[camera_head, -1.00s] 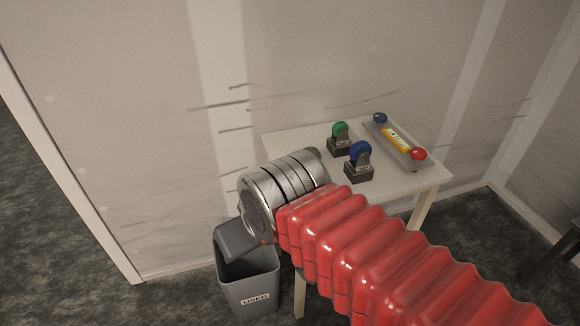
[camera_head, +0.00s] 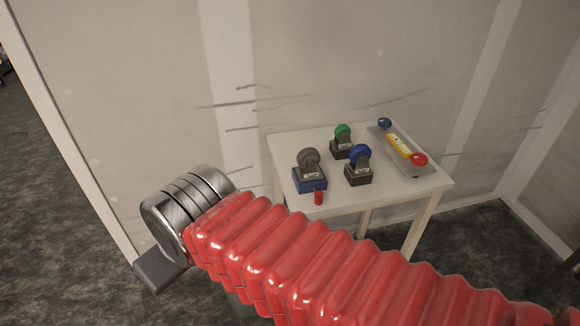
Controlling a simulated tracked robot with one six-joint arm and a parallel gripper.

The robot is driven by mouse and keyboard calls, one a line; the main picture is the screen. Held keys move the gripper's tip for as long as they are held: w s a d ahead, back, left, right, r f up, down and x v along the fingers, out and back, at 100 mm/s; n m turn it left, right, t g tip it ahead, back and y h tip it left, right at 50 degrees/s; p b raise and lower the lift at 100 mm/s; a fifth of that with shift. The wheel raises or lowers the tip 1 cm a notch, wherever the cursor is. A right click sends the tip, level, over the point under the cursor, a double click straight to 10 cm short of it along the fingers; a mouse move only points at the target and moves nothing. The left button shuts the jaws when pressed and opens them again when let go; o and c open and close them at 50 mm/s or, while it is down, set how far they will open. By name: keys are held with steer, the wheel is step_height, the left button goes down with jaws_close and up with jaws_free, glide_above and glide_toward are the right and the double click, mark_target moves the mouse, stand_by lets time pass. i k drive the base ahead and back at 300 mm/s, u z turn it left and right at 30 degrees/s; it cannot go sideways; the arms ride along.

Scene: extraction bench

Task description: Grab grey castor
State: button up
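The grey castor (camera_head: 308,160) is a dark grey wheel on a fork. It stands upright in a blue block (camera_head: 311,183) at the front left of the white table (camera_head: 286,150). Nothing holds it. My arm, with its red ribbed sleeve and metal joint, crosses the foreground below and left of the table. A dark grey part of my arm shows below the metal joint, but I see no gripper fingers.
A blue castor (camera_head: 359,158) and a green castor (camera_head: 342,133) stand in dark blocks on the table. A tray (camera_head: 416,171) with a yellow labelled piece and blue and red knobs lies at the right. A small red cylinder (camera_head: 319,198) is at the table's front edge.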

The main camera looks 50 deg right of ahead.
mark_target(308, 158)
steer(key=u, duration=0.9)
steer(key=i, duration=0.75)
steer(key=z, duration=2.25)
